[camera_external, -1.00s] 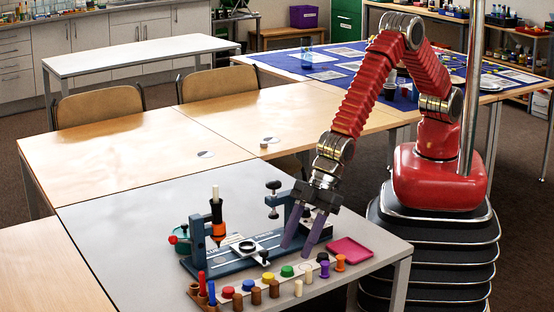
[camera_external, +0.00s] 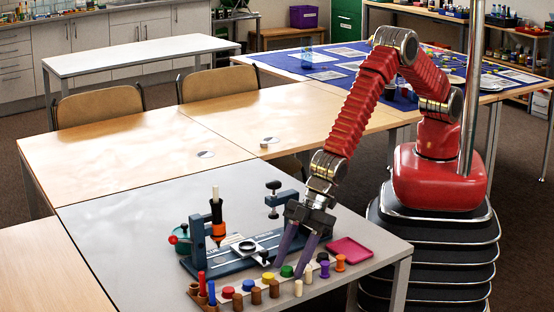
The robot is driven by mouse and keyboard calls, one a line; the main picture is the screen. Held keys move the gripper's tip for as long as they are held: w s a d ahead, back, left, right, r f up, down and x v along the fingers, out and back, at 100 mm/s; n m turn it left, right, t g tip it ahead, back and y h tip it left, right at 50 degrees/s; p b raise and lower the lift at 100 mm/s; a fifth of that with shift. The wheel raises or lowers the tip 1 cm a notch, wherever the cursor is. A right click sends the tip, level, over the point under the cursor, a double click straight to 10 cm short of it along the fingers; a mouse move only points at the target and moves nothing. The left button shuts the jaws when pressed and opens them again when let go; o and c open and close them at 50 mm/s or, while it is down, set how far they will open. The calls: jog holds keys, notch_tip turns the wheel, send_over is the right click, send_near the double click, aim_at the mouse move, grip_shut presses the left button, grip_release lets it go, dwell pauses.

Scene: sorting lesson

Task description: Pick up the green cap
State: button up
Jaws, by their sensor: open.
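The green cap (camera_external: 287,271) sits in a row of coloured caps on the front part of the grey table. My gripper (camera_external: 287,269) points down with two purple fingers, which are apart. The fingertips are at the row, close to the green cap, one towards its left and one towards its right. I cannot tell whether either finger touches it. No object shows held between the fingers.
A yellow cap (camera_external: 268,277) is just left of the green one, with blue (camera_external: 248,285) and red (camera_external: 228,292) caps further left. Several pegs stand in front. A pink tray (camera_external: 349,247) lies right. A blue fixture (camera_external: 210,266) stands behind the row.

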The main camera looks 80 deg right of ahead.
dwell(0.5)
grip_shut()
dwell(0.3)
